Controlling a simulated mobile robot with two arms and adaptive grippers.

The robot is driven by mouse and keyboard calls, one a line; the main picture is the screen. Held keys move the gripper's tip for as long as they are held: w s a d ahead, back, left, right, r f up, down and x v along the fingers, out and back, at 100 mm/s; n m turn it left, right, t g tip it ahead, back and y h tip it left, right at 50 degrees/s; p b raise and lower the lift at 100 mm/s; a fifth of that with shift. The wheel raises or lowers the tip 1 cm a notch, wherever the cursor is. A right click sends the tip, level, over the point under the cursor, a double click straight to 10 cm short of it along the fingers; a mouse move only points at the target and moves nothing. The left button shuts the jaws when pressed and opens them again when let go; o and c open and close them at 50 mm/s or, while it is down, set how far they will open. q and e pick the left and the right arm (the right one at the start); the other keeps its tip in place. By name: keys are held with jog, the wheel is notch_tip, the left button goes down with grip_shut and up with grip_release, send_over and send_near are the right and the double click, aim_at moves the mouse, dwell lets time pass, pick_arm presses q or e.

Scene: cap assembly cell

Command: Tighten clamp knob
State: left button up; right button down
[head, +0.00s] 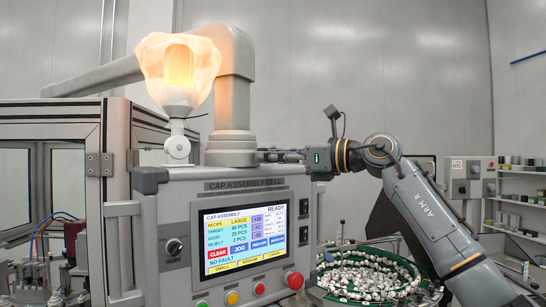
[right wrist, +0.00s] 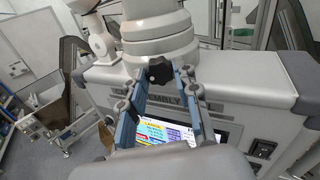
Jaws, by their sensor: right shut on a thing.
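The black lobed clamp knob (right wrist: 159,70) sits on the light grey collar (right wrist: 160,45) at the foot of the post, above the cell cabinet. My right gripper (right wrist: 161,74) is shut on this knob, one blue-grey finger on each side. In the head view my right gripper (head: 264,155) reaches in from the right, level with the collar (head: 232,148) on top of the cabinet. The knob cannot be made out clearly there behind the fingers. My left gripper is not in view.
The cabinet (head: 150,220) carries a lit touch screen (head: 245,238) and a red stop button (head: 294,281). A glowing lamp (head: 178,70) stands on top, left of the post. A green-rimmed bowl of caps (head: 365,275) lies below my right arm.

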jog(key=shift+r, duration=0.1)
dwell(0.4)
jog(key=c, duration=1)
grip_release()
jog(key=v, duration=1.2)
